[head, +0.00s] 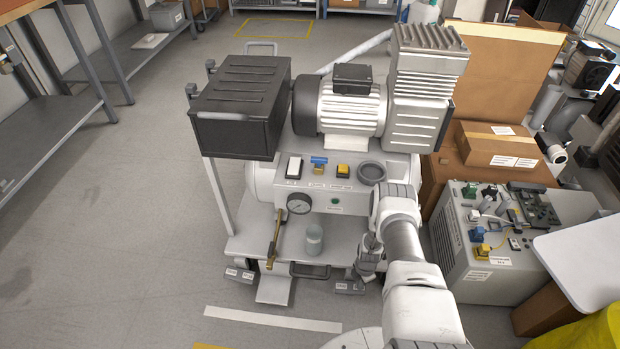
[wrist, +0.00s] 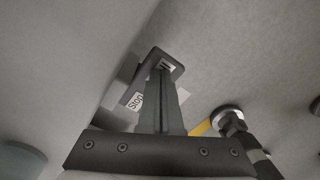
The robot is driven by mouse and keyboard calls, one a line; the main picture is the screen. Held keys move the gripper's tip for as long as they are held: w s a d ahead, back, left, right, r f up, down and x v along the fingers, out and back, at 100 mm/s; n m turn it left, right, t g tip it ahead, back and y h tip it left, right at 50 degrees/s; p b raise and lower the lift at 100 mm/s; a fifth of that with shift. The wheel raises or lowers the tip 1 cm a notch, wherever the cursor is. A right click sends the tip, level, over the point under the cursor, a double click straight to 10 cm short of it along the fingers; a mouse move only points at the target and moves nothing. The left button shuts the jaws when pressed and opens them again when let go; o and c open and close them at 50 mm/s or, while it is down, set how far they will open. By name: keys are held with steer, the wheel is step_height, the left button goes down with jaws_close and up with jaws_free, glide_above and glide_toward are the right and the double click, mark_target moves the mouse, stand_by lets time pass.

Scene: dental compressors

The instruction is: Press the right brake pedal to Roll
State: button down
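The compressor (head: 325,185) stands on a light wheeled base. The right brake pedal (head: 345,287) is a small dark piece with pale labels at the base's lower right front. In the wrist view this pedal (wrist: 133,84) shows a "Stop" label (wrist: 136,101) left of my fingers; its other part is mostly covered by the fingers. My gripper (head: 364,277) points down over the pedal. In the wrist view its fingers (wrist: 163,72) are together, with tips over the pedal's dark end. I cannot tell whether they touch it.
The left brake pedal (head: 239,275) is at the base's lower left. A brass-coloured lever (head: 274,240) and a translucent cup (head: 314,240) are at the base's front. A grey control box (head: 490,245) stands right of my arm. Floor in front and left is clear.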

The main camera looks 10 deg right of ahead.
steer(key=shift+f, duration=0.3)
steer(key=shift+r+p, duration=2.3)
steer(key=shift+r, duration=1.25)
